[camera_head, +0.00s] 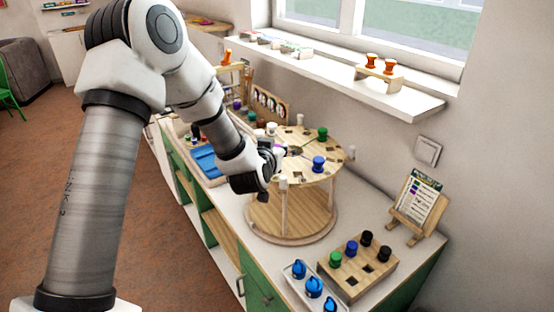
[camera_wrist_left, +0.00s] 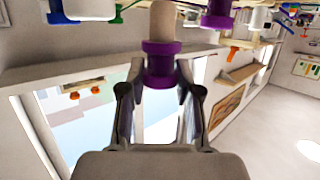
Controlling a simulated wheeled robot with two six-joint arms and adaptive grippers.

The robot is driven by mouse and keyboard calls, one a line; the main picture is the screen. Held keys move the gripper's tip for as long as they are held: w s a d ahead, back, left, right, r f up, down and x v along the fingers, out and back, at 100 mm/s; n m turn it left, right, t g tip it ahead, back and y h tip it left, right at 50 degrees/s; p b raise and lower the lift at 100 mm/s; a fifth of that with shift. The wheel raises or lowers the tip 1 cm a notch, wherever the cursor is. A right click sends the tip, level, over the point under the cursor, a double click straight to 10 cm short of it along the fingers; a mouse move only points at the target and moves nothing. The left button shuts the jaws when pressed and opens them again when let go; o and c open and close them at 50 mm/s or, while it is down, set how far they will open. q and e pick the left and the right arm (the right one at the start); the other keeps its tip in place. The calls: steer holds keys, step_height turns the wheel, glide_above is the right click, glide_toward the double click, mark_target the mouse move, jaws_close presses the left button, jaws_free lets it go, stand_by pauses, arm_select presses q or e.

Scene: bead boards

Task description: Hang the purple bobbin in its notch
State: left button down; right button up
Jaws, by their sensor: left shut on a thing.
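My left gripper (camera_wrist_left: 160,95) is shut on a purple bobbin (camera_wrist_left: 160,68) with a tan part above it, seen between the two fingers in the left wrist view. In the head view my left gripper (camera_head: 276,158) is at the near left edge of the round wooden stand's top disc (camera_head: 300,176); the held bobbin is mostly hidden there. The disc has several dark notches, and I cannot tell which belongs to purple. A green bobbin (camera_head: 322,134) and a blue bobbin (camera_head: 319,163) are on the disc. Another purple bobbin (camera_wrist_left: 218,16) shows at the wrist view's top. My right gripper is out of view.
White posts rise around the stand. In front are a wooden block (camera_head: 384,262) with green, blue and black bobbins and a tray (camera_head: 294,283) of blue items. A card on an easel (camera_head: 416,206) stands right. A window shelf (camera_head: 345,88) is behind.

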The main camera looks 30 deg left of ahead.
arm_select(q)
steer(key=f, duration=0.3)
steer(key=w+f, duration=0.1)
steer(key=shift+a+f, duration=0.25)
steer(key=shift+f, duration=0.15)
steer(key=c, duration=1.2)
jaws_free()
steer(key=shift+s, duration=0.2)
steer(key=o, duration=0.4)
steer(key=shift+w+f, duration=0.1)
steer(key=shift+w, duration=0.15)
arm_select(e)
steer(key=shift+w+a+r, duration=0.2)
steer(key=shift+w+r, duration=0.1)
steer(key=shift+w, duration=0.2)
